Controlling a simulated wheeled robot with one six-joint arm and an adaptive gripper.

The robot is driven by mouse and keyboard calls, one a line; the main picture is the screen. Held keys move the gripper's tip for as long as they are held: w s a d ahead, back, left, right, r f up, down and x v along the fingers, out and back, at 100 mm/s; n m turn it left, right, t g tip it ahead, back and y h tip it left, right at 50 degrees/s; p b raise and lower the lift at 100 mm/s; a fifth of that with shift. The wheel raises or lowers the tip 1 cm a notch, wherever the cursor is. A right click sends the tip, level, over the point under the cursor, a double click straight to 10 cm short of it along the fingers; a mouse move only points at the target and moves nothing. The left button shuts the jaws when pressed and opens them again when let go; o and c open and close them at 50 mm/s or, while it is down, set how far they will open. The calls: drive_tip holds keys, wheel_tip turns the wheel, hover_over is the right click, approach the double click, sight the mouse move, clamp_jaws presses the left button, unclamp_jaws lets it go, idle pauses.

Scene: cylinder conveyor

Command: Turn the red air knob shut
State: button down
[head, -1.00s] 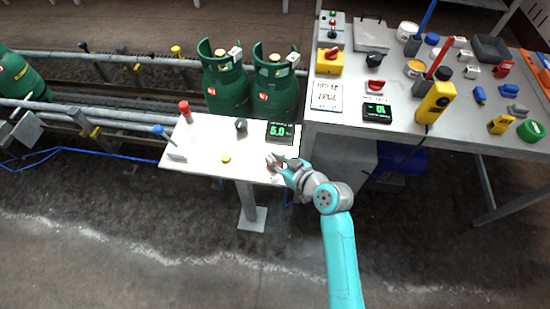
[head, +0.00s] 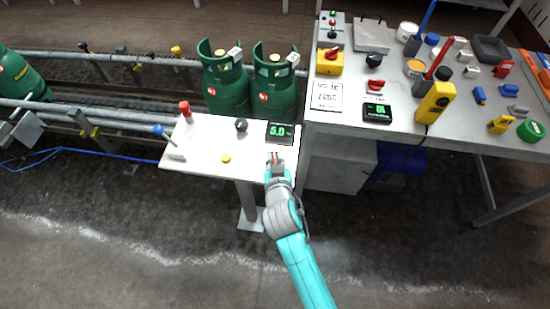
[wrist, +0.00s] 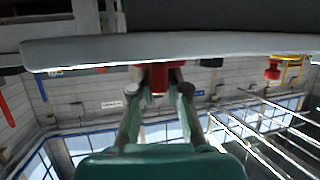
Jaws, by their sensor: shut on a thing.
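The red air knob (wrist: 158,76) shows in the wrist view between my two fingertips, under the pale panel edge that crosses the picture. My gripper (wrist: 158,91) is shut on it, one finger on each side. In the head view my gripper (head: 276,161) is at the right front of the small white panel (head: 205,143), just below the black display with green digits (head: 280,133). Only a little red shows there between the fingers; the rest of the knob is hidden.
The panel also carries a red-topped post (head: 186,110), a blue-tipped lever (head: 166,136), a black knob (head: 241,125) and a yellow button (head: 226,158). Green gas cylinders (head: 274,85) stand behind. A crowded grey bench (head: 430,138) is close on the right.

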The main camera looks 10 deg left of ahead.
drive_tip(key=shift+m+h, duration=1.3)
drive_tip(key=shift+h, duration=0.2)
drive_tip(key=shift+f+h, duration=0.1)
drive_tip(key=shift+h, duration=0.2)
drive_tip(key=c, duration=1.2)
unclamp_jaws()
drive_tip(key=shift+o, duration=0.2)
drive_tip(key=v, duration=1.2)
drive_tip(key=shift+d, duration=0.1)
